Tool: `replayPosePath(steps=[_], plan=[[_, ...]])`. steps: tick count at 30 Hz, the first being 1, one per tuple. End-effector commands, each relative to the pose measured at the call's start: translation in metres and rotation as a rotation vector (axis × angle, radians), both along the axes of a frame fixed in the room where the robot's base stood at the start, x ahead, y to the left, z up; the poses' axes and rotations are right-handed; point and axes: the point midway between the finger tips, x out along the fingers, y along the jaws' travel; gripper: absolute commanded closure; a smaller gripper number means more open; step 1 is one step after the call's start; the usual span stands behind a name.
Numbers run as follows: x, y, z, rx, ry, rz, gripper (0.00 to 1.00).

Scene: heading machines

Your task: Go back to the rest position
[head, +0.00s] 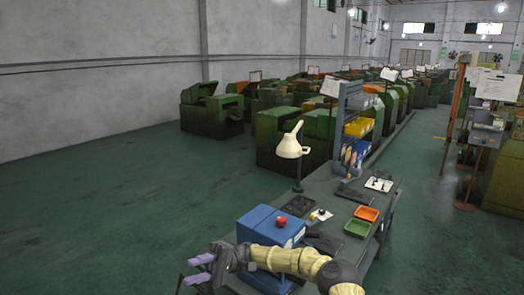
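My gripper (193,269) is at the bottom of the head view, left of the blue box (255,222) on the workbench. Its two lavender fingers point left and are apart, with nothing seen between them. My cream-coloured arm stretches from the lower right across the front of the blue box to the gripper. It hides part of the box and of the bench's near end.
The workbench (345,205) carries a red knob (281,221), a lamp (291,147), a green tray (357,228), an orange tray (367,214) and a shelf rack (350,120). Green machines (212,110) stand behind. The floor (110,210) at left is clear.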

Motion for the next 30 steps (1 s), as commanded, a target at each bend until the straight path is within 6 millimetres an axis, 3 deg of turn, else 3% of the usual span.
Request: replayPosePath(steps=[11, 17, 23, 30], plan=[[-0.036, 0.019, -0.019, -0.272, -0.118, 0.026, 0.67], [-0.066, 0.021, -0.045, -0.527, -0.245, 0.025, 0.67], [-0.088, -0.008, -0.084, -0.847, -0.422, -0.024, 0.67], [-0.097, -0.075, -0.113, -1.182, -0.632, -0.143, 0.67]])
